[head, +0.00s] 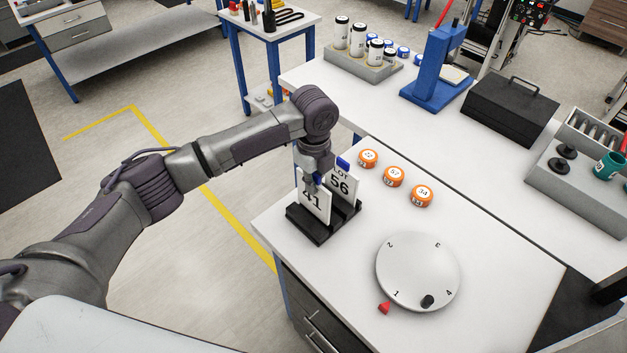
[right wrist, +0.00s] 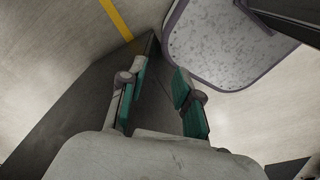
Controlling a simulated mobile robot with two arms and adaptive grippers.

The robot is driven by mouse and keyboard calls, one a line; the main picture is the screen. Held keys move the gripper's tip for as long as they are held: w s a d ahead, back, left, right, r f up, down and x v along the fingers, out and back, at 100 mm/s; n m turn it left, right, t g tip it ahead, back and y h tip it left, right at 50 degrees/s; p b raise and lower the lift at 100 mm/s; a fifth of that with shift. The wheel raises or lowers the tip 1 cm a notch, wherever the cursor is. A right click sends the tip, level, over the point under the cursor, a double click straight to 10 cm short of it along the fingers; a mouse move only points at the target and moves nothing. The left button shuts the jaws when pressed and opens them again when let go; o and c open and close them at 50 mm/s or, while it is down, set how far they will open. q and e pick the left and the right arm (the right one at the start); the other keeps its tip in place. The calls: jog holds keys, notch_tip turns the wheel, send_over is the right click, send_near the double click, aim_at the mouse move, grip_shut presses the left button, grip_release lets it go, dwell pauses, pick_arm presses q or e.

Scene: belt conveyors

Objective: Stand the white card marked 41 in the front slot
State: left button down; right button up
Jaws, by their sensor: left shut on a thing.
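The white card marked 41 (head: 313,203) is upright at the front of the black slotted holder (head: 308,230), on the white cabinet top. My left gripper (head: 317,180) is above the holder and shut on the upper part of this card. The card's lower edge is at the holder's front; I cannot tell how deep it sits in the slot. A second white card, marked LOT 56 (head: 341,186), stands behind it in the holder, partly hidden by my gripper. My right gripper (right wrist: 160,85) is open and empty over the floor, with its green-padded fingers apart.
Several orange-lidded jars, including one marked 57 (head: 394,175), stand behind and right of the holder. A bench with a black toolbox (head: 511,110) is behind.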

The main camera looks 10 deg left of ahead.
aim_at(314, 212)
pick_arm(q)
jog(key=shift+f, duration=0.15)
jog(key=shift+f+b, duration=0.3)
jog(key=shift+f, duration=1.1)
jog(key=c, duration=1.2)
grip_release()
jog(key=shift+r, duration=0.25)
notch_tip(314, 212, up, 12)
jog(key=shift+f, duration=0.2)
